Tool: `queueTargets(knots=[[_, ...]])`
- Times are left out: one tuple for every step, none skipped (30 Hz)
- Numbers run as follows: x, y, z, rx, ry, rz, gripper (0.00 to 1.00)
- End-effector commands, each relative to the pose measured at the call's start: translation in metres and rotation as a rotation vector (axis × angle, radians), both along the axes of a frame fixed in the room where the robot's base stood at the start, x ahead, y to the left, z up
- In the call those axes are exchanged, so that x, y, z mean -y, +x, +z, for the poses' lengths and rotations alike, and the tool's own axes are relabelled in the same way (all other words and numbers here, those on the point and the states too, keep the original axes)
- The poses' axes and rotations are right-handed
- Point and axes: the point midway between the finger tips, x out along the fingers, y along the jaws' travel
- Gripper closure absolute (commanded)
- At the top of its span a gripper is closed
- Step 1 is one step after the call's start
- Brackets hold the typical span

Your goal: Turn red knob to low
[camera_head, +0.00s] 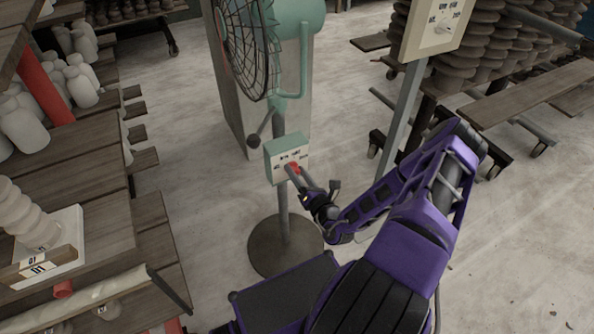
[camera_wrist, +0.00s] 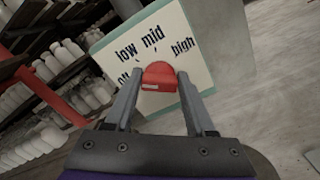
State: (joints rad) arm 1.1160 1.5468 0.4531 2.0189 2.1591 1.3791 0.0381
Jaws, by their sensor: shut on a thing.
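The red knob (camera_wrist: 160,76) sits on the cream face of a teal control box (camera_wrist: 202,45), with labels "low", "mid", "high" and a partly hidden one at lower left. My gripper (camera_wrist: 158,82) is shut on the knob, one finger on each side. The knob shows a pale mark on its near face; which label it points to is unclear. In the head view the control box (camera_head: 271,162) is on the pole of a teal fan (camera_head: 297,22), and my gripper (camera_head: 297,174) reaches the red knob (camera_head: 293,168) from the lower right.
Wooden shelves (camera_head: 88,190) with pale bottles stand at the left. A second panel (camera_head: 436,28) on a grey post (camera_head: 402,115) is at the upper right, near racks of stacked brown pieces. The fan's round base (camera_head: 270,250) rests on open concrete floor.

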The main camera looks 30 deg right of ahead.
Motion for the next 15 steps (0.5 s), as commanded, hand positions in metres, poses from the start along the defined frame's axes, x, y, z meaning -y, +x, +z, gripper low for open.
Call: queueTargets(knots=[[0.0004,-0.0008,0.0007,-0.005,0.042,-0.001,1.0],[0.0006,-0.0008,0.0006,-0.005,0.068,-0.002,1.0],[0.0007,-0.0009,0.0005,-0.005,0.103,-0.002,1.0],[0.0006,-0.0009,0.0003,-0.006,0.13,-0.001,1.0],[0.0006,-0.0009,0.0001,-0.007,0.156,-0.001,1.0],[0.0008,-0.0009,-0.0002,-0.009,0.19,0.0,1.0],[0.001,-0.0008,-0.0004,-0.01,0.215,0.0,1.0],[0.0012,-0.0009,-0.0008,-0.011,0.239,-0.001,1.0],[0.0014,-0.001,-0.0011,-0.012,0.271,-0.002,1.0],[0.0015,-0.0009,-0.0013,-0.013,0.295,-0.002,1.0],[0.0017,-0.0009,-0.0015,-0.013,0.317,-0.002,1.0],[0.0015,-0.0008,-0.0017,-0.014,0.345,0.0,1.0],[0.0015,-0.0007,-0.0018,-0.015,0.365,0.0,1.0],[0.0014,-0.0008,-0.0019,-0.016,0.385,0.0,1.0],[0.0013,-0.0008,-0.0021,-0.017,0.41,0.0,1.0]])
